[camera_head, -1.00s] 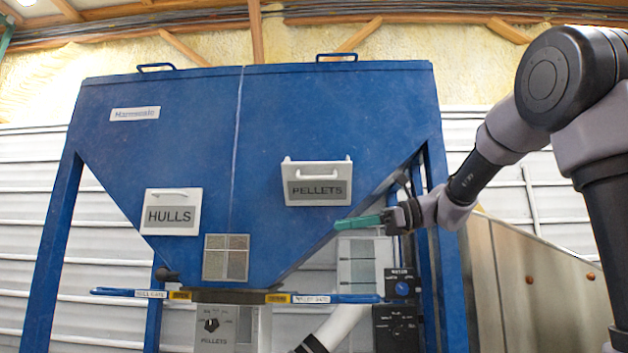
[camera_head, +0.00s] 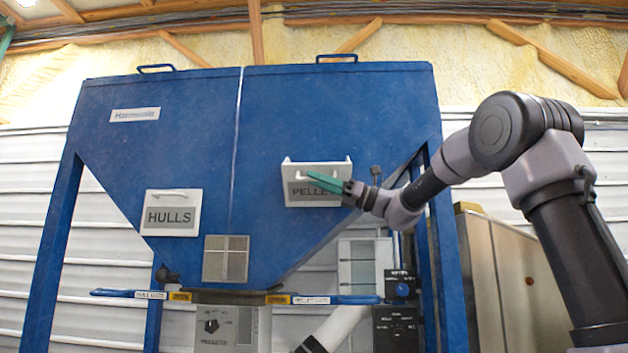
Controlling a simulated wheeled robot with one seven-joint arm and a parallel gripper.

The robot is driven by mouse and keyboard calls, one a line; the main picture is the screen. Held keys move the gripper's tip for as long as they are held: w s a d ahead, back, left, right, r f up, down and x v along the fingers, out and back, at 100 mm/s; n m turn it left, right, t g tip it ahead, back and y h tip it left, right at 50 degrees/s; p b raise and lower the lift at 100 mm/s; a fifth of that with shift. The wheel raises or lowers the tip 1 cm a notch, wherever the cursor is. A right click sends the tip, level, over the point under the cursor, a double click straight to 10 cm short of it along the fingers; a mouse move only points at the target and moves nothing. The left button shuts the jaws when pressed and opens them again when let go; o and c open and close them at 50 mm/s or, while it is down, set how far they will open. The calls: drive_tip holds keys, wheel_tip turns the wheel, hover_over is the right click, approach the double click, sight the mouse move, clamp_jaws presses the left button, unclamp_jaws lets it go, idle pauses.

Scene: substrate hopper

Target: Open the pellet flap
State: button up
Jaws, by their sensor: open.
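The pellet flap (camera_head: 300,196) is a white-framed panel with a grey PELLETS label on the right half of the blue hopper (camera_head: 350,110). It looks closed, with a white handle along its upper part. My gripper (camera_head: 312,180), with green fingers, is in front of the flap's upper right part, close to the handle. The fingers are open and hide part of the handle and the end of the label. I cannot tell whether they touch the handle or surround it.
The HULLS flap (camera_head: 172,213) is at the lower left of the hopper. Below the hopper are blue gate handles (camera_head: 345,299), a grey PELLETS box (camera_head: 228,330) and dark control boxes (camera_head: 396,328). Blue legs (camera_head: 446,250) stand near my arm. A metal cabinet (camera_head: 505,270) is at the right.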

drive_tip(key=shift+a+r, duration=0.2)
drive_tip(key=shift+a, duration=0.35)
clamp_jaws()
idle(1.1)
